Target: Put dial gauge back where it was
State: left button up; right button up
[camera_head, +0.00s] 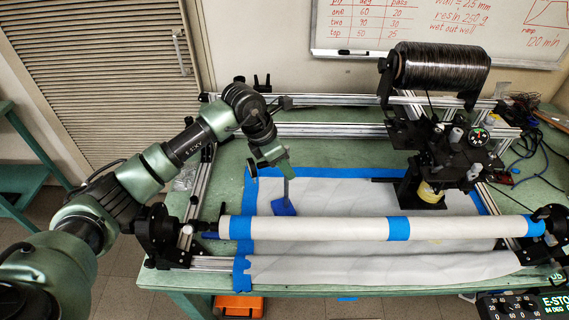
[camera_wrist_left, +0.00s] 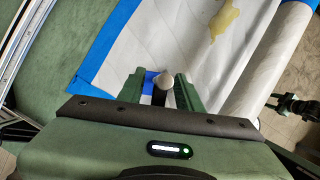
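My left gripper (camera_head: 270,166) is above the white sheet, left of the machine. Its green fingers stand apart in the left wrist view (camera_wrist_left: 161,92). A grey handle (camera_wrist_left: 166,82) with a rounded end shows between them, nearer the right finger; I cannot tell whether it touches. In the head view the handle (camera_head: 287,188) runs down to a blue flat piece (camera_head: 284,207) on the sheet. A small round dial (camera_head: 479,135) with a dark rim, possibly the dial gauge, sits on the machine's black carriage at the right. My right gripper is not in view.
A long white tube (camera_head: 320,228) with blue tape spans the front of the green table (camera_head: 222,180) between black end mounts. A black fibre spool (camera_head: 442,65) sits above the carriage. Aluminium rails (camera_head: 330,130) run behind the sheet. Cables (camera_head: 528,150) lie at the right.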

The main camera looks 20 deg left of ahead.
pick_arm(q)
jog(key=b+v, duration=0.3)
jog(key=v, duration=0.8)
jog(key=shift+r, duration=0.4)
jog(key=shift+s+a+r, duration=0.15)
jog(key=shift+r, duration=0.05)
jog(key=shift+f, duration=0.1)
